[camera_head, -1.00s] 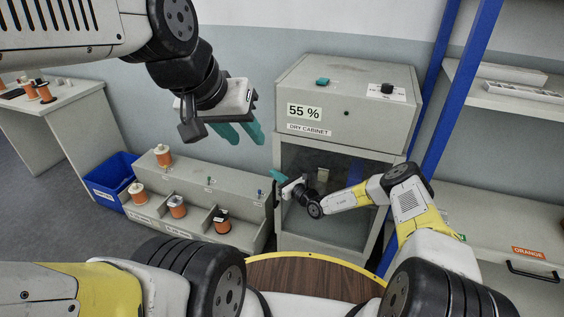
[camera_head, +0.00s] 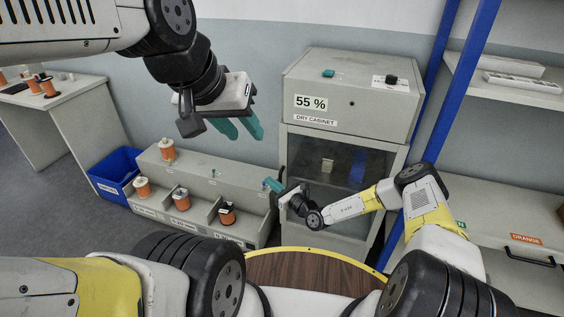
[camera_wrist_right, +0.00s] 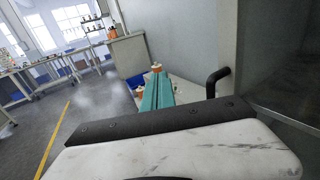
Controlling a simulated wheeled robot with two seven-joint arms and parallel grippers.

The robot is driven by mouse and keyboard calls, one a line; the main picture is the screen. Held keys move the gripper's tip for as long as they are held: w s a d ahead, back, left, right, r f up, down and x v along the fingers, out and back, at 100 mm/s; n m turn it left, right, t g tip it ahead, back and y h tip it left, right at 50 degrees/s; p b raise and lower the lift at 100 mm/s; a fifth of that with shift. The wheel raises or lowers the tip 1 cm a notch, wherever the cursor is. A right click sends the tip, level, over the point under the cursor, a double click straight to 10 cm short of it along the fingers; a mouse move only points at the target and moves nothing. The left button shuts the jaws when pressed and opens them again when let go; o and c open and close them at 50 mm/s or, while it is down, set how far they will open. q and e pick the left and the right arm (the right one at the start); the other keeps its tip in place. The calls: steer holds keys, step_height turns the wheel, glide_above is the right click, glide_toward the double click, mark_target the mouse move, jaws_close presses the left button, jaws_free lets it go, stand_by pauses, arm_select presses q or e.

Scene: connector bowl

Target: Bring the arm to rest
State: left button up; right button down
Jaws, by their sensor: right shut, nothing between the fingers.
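My right gripper (camera_head: 273,185) is in front of the left edge of the dry cabinet (camera_head: 352,98), at the height of its glass door. Its teal fingers (camera_wrist_right: 156,92) are together and empty in the right wrist view, pointing away from the cabinet. My left gripper (camera_head: 238,128) is higher, in front of the wall and above the grey spool rack. Its two teal fingers point down and stand a little apart with nothing seen between them. The cabinet door looks closed, and a dark handle (camera_wrist_right: 217,80) shows near my right gripper.
A grey spool rack (camera_head: 205,165) with several orange spools stands left of the cabinet. A blue bin (camera_head: 115,173) is beside it. A blue shelf post (camera_head: 450,90) and a drawer marked ORANGE (camera_head: 528,250) are to the right. Floor is open at left.

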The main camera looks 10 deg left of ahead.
steer(key=s+d+r+n+g, duration=0.2)
steer(key=s+r+n+g, duration=0.3)
steer(key=r, duration=0.4)
steer(key=s+d+r+n+g, duration=0.1)
steer(key=s+r+n+g, duration=0.25)
steer(key=r+n, duration=0.5)
steer(key=s+d+r+n+g, duration=0.2)
steer(key=s+r+n+g, duration=0.3)
steer(key=r, duration=0.4)
steer(key=s+d+r+n+t+h, duration=0.4)
steer(key=s+d+r+h, duration=0.2)
steer(key=s+d+r, duration=0.3)
steer(key=s+d+r+n+t+h, duration=0.4)
steer(key=s+d+r, duration=0.5)
steer(key=d, duration=0.7)
steer(key=shift+s+d+h, duration=0.15)
steer(key=shift+s+h, duration=0.75)
steer(key=shift+s, duration=0.3)
steer(key=shift+r, duration=0.1)
